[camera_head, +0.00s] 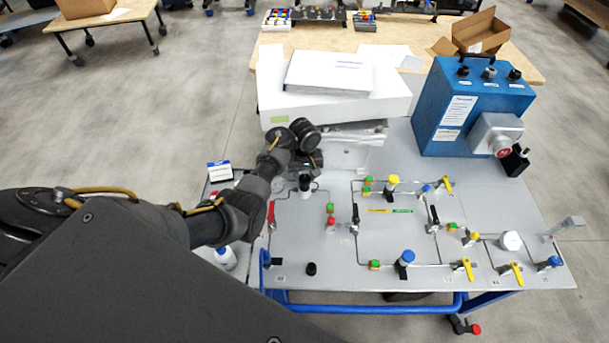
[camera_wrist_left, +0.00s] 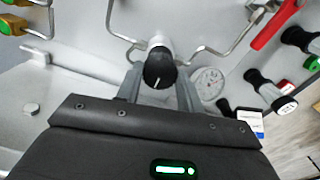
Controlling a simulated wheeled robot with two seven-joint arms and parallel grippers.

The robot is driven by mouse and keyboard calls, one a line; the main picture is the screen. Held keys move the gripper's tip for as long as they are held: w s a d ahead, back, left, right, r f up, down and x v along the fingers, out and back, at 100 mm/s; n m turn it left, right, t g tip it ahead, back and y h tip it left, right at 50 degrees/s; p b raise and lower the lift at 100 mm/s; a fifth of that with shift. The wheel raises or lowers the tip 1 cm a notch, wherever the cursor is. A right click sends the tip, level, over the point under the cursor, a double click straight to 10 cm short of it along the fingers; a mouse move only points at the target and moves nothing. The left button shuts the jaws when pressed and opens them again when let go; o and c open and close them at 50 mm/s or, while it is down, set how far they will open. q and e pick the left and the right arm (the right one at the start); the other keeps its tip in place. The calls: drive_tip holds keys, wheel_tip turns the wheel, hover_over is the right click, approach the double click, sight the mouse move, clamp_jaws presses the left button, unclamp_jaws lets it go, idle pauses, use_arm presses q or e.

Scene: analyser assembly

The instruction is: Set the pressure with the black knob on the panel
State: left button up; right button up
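The black knob (camera_head: 305,182) sits on a white cylindrical body on the grey panel (camera_head: 390,225), near the panel's upper left. In the left wrist view the black knob (camera_wrist_left: 160,69) has a white mark on its face and lies between the two grey fingers. My left gripper (camera_wrist_left: 160,88) is open, with a finger on each side of the knob and small gaps seeming to show. In the head view my left gripper (camera_head: 312,165) is just behind the knob, its fingertips partly hidden. My right gripper is not in view.
A round gauge (camera_wrist_left: 209,83) is close beside the right finger in the wrist view. A red-handled valve (camera_head: 271,214) stands left of the knob. A white box (camera_head: 335,95) lies behind, and a blue unit (camera_head: 470,105) stands at the back right. Several valves and pipes cover the panel.

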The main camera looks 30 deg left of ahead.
use_arm(q)
drive_tip(key=c, duration=0.3)
